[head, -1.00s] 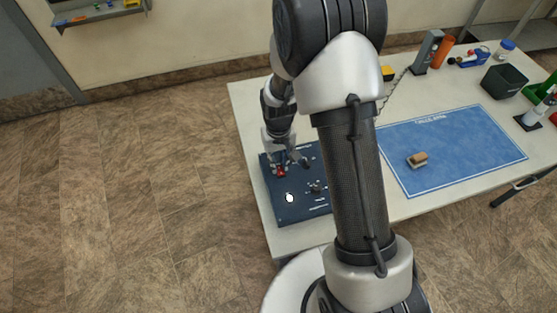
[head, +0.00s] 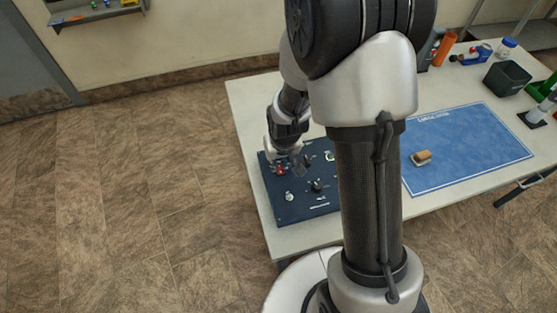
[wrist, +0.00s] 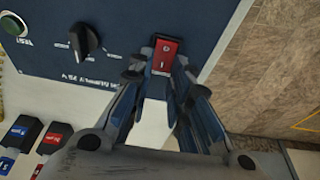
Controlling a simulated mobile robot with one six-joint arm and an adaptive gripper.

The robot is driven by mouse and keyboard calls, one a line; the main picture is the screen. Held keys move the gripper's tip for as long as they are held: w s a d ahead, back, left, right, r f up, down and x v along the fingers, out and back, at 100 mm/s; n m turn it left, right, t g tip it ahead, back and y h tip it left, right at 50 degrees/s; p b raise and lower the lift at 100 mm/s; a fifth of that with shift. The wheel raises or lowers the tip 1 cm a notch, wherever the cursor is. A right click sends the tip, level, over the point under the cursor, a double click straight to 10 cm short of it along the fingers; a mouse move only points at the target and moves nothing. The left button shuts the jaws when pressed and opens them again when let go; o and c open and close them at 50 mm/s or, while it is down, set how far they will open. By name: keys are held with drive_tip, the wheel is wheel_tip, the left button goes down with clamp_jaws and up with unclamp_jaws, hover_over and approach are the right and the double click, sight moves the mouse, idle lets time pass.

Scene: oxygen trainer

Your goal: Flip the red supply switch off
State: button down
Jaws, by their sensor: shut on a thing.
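The red supply switch (wrist: 165,52) is a red rocker with light marks, set near the edge of a dark blue panel (wrist: 130,18). In the wrist view my gripper (wrist: 160,70) has its two fingers on either side of the switch's near end, shut on it. The fingertips partly cover its lower part. In the head view the switch (head: 281,170) shows as a small red spot on the panel (head: 290,210), with my gripper (head: 290,166) right at it. I cannot tell its rocker position.
A black knob (wrist: 88,40) and a green button (wrist: 14,26) sit on the panel beside the switch. A blue mat (head: 470,150) with a tan block (head: 421,157) lies to the right on the table. A black bin (head: 507,79) stands farther back. Floor is open on the left.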

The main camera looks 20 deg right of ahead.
drive_tip(key=c, duration=1.5)
unclamp_jaws()
drive_tip(key=v, duration=1.2)
